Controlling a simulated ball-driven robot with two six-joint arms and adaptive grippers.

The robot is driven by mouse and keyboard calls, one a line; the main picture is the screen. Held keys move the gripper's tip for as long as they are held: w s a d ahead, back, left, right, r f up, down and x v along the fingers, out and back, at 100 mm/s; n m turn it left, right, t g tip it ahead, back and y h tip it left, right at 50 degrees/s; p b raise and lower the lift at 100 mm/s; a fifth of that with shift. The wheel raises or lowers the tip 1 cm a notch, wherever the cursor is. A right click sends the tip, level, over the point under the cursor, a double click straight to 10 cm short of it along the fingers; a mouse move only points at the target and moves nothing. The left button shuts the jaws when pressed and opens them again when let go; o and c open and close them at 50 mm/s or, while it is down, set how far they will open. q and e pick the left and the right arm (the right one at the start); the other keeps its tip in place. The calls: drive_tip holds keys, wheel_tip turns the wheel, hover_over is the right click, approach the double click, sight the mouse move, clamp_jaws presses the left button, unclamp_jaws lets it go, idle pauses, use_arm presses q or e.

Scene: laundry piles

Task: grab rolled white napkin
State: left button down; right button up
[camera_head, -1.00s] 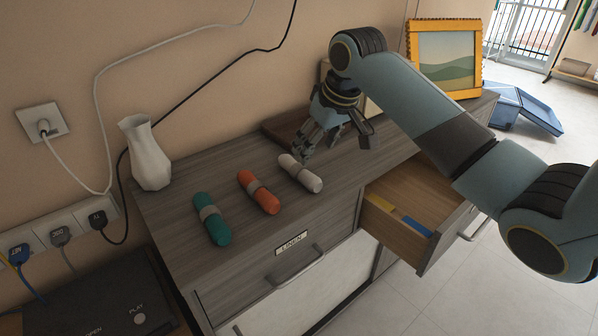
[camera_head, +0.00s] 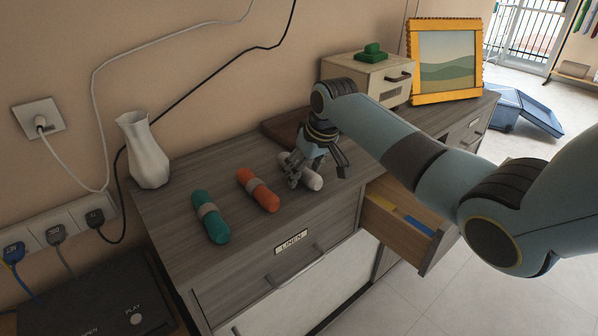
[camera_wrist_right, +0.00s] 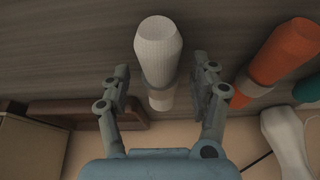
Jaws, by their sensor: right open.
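The rolled white napkin (camera_head: 312,181) lies on the grey wooden dresser top, to the right of the orange roll. My right gripper (camera_head: 318,180) is open over it and partly hides it in the head view. In the right wrist view the white napkin (camera_wrist_right: 158,55), with a grey band around it, lies between the two spread fingers of my right gripper (camera_wrist_right: 163,85). A gap shows on each side of the napkin there. My left gripper is in neither view.
An orange roll (camera_head: 258,190) and a teal roll (camera_head: 210,217) lie to the left, and a white vase (camera_head: 146,152) stands behind them. An open drawer (camera_head: 398,226) juts out at the front right. A small cabinet (camera_head: 350,72) and a yellow-framed picture (camera_head: 446,60) stand at the back right.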

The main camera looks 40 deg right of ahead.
drive_tip(key=c, duration=1.2)
drive_tip(key=shift+r, duration=0.1)
drive_tip(key=shift+c, duration=0.2)
